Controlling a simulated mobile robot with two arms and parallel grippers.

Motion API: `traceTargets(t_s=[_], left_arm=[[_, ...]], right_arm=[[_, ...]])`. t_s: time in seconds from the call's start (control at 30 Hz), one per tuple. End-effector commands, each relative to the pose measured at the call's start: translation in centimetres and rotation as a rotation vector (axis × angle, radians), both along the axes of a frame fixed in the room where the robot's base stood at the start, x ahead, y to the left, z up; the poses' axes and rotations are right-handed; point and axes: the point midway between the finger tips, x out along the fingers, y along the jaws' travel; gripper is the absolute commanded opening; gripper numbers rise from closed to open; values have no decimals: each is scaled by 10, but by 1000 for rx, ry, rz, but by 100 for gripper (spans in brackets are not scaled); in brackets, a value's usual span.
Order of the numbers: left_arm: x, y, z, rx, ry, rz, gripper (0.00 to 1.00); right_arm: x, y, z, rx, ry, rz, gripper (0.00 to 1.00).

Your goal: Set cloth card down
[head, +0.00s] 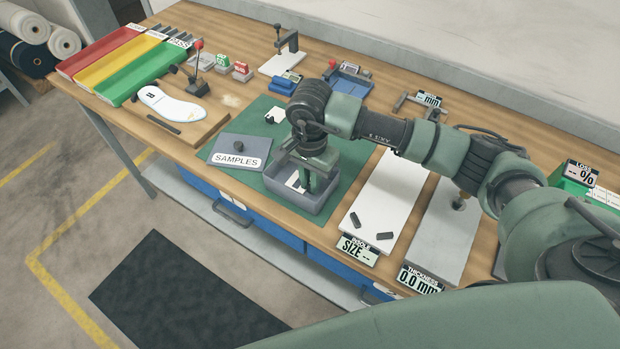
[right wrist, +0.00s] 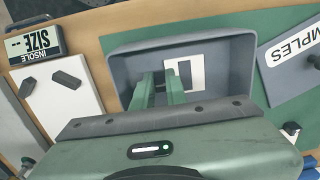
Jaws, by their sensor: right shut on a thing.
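The cloth card (right wrist: 197,73), white with a grey patch, shows inside the grey bin (right wrist: 245,65) in the right wrist view. A bit of it also shows in the head view (head: 292,181). My right gripper (right wrist: 163,76) reaches down into the bin from above; in the head view its fingers (head: 305,185) are inside the bin's walls. The fingers are close together, shut on the card at its edge. I cannot tell whether the card touches the bin's floor. My left gripper is not in view.
The grey SAMPLES lid (head: 240,151) lies on the green mat (head: 262,112) left of the bin. The white insole size plate (head: 388,197) is close on the right. Red, yellow and green trays (head: 140,72) stand at the far left.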

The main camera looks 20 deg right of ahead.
Motion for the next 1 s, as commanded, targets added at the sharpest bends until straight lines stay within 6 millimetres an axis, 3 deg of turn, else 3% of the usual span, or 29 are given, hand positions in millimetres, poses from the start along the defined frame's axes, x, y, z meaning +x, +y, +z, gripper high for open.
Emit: traceTargets(t_s=[0.4,0.43,0.5,0.83,0.9,1.0], left_arm=[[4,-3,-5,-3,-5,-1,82],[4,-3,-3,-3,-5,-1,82],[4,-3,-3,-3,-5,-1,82],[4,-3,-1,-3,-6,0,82],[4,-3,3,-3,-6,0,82],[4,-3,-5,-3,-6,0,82]], right_arm=[[1,0,-8,0,-2,1,0],[1,0,-7,0,-2,1,19],[0,0,-6,0,-2,1,35],[0,0,-4,0,-2,1,35],[0,0,-1,1,-2,1,35],[2,0,9,1,-7,0,35]])
